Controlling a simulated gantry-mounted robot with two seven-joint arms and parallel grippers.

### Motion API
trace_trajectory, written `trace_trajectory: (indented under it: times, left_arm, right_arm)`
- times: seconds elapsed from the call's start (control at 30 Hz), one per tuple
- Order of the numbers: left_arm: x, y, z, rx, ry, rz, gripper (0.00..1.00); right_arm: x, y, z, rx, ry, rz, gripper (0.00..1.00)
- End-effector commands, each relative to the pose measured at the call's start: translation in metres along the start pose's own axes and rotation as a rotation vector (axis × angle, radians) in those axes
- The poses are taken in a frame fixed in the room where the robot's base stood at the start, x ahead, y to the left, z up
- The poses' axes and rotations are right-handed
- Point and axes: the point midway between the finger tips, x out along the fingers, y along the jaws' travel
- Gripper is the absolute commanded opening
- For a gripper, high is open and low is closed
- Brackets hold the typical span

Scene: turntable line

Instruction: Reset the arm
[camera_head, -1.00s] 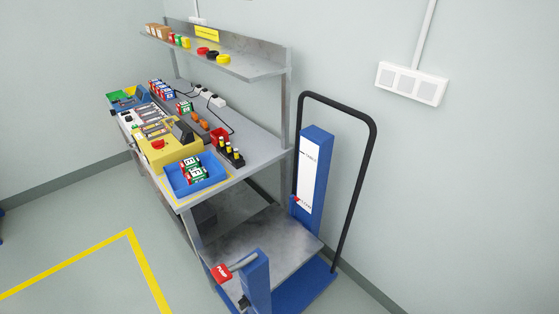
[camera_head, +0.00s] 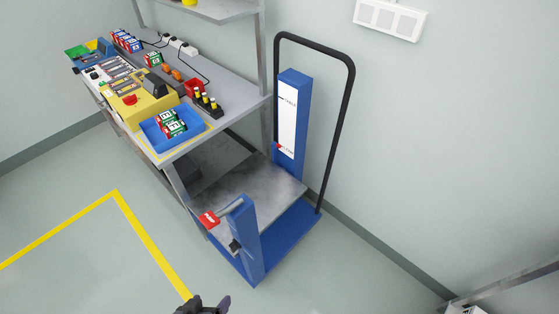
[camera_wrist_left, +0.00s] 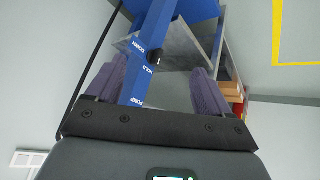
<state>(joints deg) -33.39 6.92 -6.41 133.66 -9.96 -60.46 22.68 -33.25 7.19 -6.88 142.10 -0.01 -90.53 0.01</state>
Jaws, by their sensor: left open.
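My left gripper (camera_head: 203,303) shows only in part at the bottom edge of the head view, above the floor and in front of the blue lift cart (camera_head: 282,225). In the left wrist view my left gripper (camera_wrist_left: 155,92) has its two purple-grey fingers wide apart with nothing held between them. Beyond the fingers is a blue post (camera_wrist_left: 150,50) with white lettering, apart from them as far as I can tell. My right gripper does not show in either view.
The workbench (camera_head: 232,83) stands at the left with a blue tray (camera_head: 194,118) of boxes on its near corner. Open floor (camera_head: 80,260) lies at left.

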Motion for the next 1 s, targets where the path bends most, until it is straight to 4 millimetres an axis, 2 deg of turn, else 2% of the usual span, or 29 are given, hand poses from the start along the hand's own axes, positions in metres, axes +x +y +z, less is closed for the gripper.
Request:
trace_trajectory:
  times: [0.03,0.17,0.3,0.33,0.37,0.4,0.67,1.0]
  left_arm:
    - [-0.016,-0.004,-0.005,0.021,-0.028,-0.032,0.81]
    - [-0.046,-0.017,0.001,0.082,-0.148,-0.099,0.81]
    - [-0.06,-0.03,0.033,0.191,-0.353,-0.128,0.81]
    - [-0.062,-0.03,0.035,0.243,-0.369,-0.12,0.81]
    - [-0.078,-0.026,0.021,0.233,-0.36,-0.121,0.81]
    - [-0.086,-0.024,0.014,0.231,-0.358,-0.121,0.81]
    - [-0.142,-0.011,-0.03,0.229,-0.357,-0.122,0.81]
    - [-0.238,0.011,-0.104,0.229,-0.357,-0.122,0.81]
  right_arm:
    - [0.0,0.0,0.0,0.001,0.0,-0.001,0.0]
    - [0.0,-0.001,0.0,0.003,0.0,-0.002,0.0]
    - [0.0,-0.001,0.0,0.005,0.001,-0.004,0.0]
    - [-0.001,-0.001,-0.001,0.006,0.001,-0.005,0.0]
    - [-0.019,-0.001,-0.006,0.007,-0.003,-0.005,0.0]
    - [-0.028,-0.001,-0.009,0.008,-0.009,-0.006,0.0]
    - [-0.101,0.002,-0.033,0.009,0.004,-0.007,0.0]
    - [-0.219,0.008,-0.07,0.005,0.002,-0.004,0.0]
